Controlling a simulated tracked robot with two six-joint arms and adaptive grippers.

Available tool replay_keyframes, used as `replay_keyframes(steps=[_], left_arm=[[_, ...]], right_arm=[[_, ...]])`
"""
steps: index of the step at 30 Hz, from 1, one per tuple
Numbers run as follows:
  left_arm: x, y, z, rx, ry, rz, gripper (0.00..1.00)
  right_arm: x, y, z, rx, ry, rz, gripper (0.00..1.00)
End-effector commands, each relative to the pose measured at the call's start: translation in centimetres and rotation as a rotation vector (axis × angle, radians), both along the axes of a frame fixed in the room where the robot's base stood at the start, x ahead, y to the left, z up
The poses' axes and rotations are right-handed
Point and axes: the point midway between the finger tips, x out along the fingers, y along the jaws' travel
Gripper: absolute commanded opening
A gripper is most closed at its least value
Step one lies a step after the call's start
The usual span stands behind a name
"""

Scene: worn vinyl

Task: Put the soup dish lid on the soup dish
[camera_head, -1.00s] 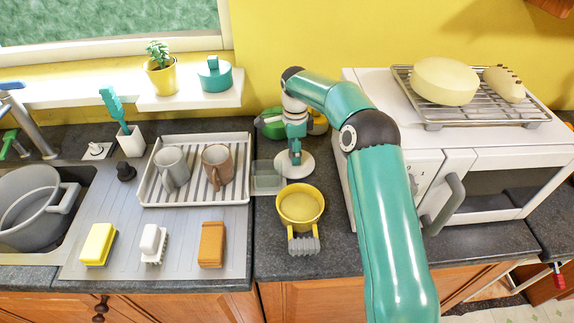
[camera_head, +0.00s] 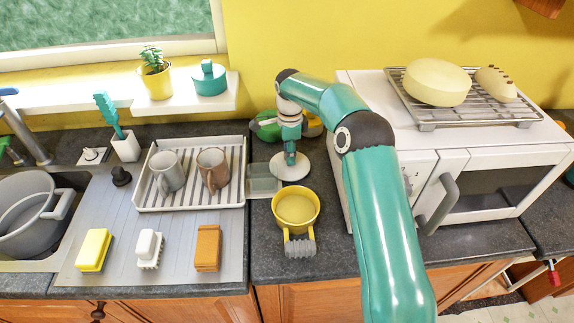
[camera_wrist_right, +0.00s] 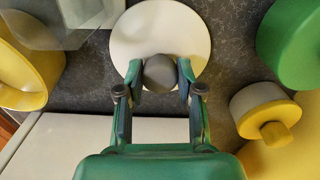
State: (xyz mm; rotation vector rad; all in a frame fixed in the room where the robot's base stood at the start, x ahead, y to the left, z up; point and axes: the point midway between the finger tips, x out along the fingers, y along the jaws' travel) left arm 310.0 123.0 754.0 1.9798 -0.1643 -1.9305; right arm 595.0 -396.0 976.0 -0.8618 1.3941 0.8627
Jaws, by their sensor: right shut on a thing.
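The soup dish lid (camera_head: 298,176) is a flat white disc with a grey knob (camera_wrist_right: 160,72). It is at the back of the worktop, just behind the soup dish. My right gripper (camera_head: 290,158) is shut on the knob, with one finger on each side; it also shows in the right wrist view (camera_wrist_right: 160,85). I cannot tell whether the lid touches the worktop. The soup dish (camera_head: 296,209) is a yellow round bowl with a ridged grey handle towards the front. It is uncovered and upright; part of it shows at the left of the wrist view (camera_wrist_right: 28,62). My left gripper is not in view.
A clear box (camera_head: 263,178) stands left of the lid. A green pot (camera_head: 266,125) and a yellow lidded pot (camera_wrist_right: 264,112) stand behind. The white microwave (camera_head: 395,170) borders the right. A dish rack (camera_head: 190,201) with two mugs is left. Worktop beside the dish is free.

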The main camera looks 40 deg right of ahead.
Motion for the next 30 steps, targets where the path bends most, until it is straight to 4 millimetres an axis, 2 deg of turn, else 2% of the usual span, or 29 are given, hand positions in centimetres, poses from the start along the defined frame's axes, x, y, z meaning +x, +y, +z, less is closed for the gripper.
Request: replay_keyframes(steps=[20,30], left_arm=[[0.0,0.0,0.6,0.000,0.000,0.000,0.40],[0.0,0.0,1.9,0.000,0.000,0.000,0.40]], right_arm=[[0.0,0.0,0.7,0.000,-0.001,0.000,0.00],[0.0,0.0,2.4,0.000,-0.001,0.000,0.00]])
